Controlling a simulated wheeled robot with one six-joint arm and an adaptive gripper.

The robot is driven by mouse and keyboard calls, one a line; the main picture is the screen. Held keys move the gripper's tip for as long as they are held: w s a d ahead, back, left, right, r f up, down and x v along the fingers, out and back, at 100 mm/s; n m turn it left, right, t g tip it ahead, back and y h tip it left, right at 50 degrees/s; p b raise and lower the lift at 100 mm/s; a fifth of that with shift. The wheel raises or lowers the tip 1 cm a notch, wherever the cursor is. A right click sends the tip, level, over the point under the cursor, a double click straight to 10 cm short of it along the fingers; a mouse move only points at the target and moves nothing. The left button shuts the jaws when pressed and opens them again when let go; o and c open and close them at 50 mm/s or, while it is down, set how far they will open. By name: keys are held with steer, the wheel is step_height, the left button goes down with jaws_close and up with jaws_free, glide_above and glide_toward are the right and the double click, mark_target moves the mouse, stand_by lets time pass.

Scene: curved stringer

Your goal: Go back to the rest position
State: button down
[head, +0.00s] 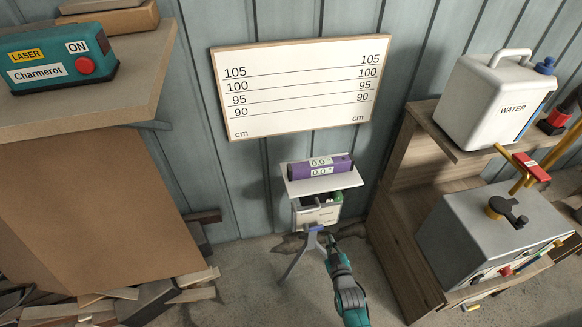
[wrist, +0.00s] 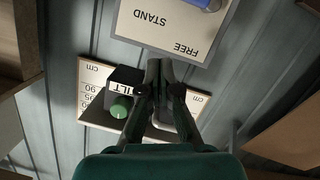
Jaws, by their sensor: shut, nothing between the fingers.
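My gripper (head: 329,238) is low in front of a small stand in the head view, with its fingers closed and empty. In the wrist view my gripper (wrist: 160,68) points at the stand, its fingertips overlapping the lower edge of a pale panel marked FREE STAND (wrist: 170,28). I cannot tell whether they touch it. A purple level (head: 320,168) reading 0.0° lies on the stand's white top plate (head: 345,182). A black TILT box (wrist: 123,78) with a green knob (wrist: 121,107) shows beside my fingers in the wrist view.
A cm-scale board (head: 300,85) hangs on the wall behind. A bench at left holds a teal laser box (head: 60,58). A wooden shelf (head: 400,240) at right carries a water can (head: 492,105) and a grey box (head: 490,235). Scrap wood (head: 150,300) lies at lower left.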

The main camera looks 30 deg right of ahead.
steer(key=shift+s+a, duration=0.1)
steer(key=s+a+r+y, duration=0.1)
steer(key=s+a+r, duration=0.2)
steer(key=s+a, duration=0.5)
steer(key=s+a+r+y, duration=0.2)
steer(key=s+a+r, duration=0.2)
steer(key=s, duration=0.7)
steer(key=s+a+r+y, duration=0.1)
steer(key=s+a+r, duration=0.2)
steer(key=s+r, duration=0.5)
steer(key=s+a+r+y, duration=0.1)
steer(key=s+a+r, duration=0.2)
steer(key=s+r, duration=0.5)
step_height(320, 180, up, 4)
steer(key=shift+y, duration=0.3)
